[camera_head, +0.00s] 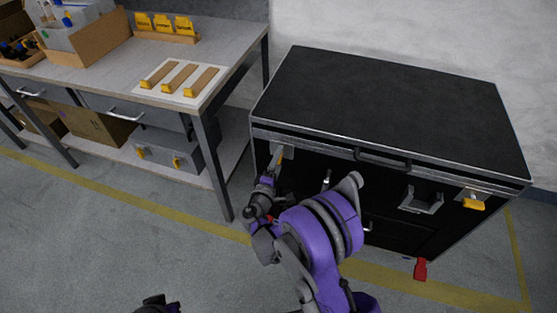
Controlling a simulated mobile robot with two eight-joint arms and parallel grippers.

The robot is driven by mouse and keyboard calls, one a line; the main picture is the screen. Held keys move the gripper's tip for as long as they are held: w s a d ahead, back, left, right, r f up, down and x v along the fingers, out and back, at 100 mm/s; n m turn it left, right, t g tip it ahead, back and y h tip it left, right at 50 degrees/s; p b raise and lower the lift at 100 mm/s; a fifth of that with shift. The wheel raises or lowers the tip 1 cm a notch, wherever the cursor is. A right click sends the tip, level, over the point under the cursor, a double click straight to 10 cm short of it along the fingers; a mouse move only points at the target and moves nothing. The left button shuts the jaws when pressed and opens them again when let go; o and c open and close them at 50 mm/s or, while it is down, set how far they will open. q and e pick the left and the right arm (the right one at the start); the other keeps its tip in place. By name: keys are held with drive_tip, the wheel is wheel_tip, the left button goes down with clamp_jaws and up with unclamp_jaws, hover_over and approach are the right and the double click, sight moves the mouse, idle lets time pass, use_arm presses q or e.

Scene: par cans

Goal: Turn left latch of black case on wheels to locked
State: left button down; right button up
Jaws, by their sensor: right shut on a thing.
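The black case on wheels (390,95) stands at the right with its lid closed. Its left latch (287,151) is a metal plate near the upper left of the front face. My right gripper (275,167) is at this latch and shut on its handle, which is mostly hidden by the fingers. How far the handle is turned cannot be told. The right latch (473,200) shows a yellow handle. My purple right arm covers part of the case's front. A small dark piece of my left gripper (156,302) shows at the bottom edge; its fingers are not clear.
A grey workbench (225,60) stands to the left, its near leg close to the case. It bears cardboard boxes (95,40) and a white board (180,82) with yellow-tipped pieces. A red wheel pedal (420,269) sticks out below the case. The floor at front left is clear.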

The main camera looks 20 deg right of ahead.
idle(0.5)
drive_tip(key=o, duration=1.2)
drive_tip(key=shift+s+a, duration=0.1)
drive_tip(key=v, duration=1)
drive_tip(key=shift+s+a+p, duration=0.2)
drive_tip(key=shift+s+p, duration=0.05)
drive_tip(key=shift+p, duration=0.05)
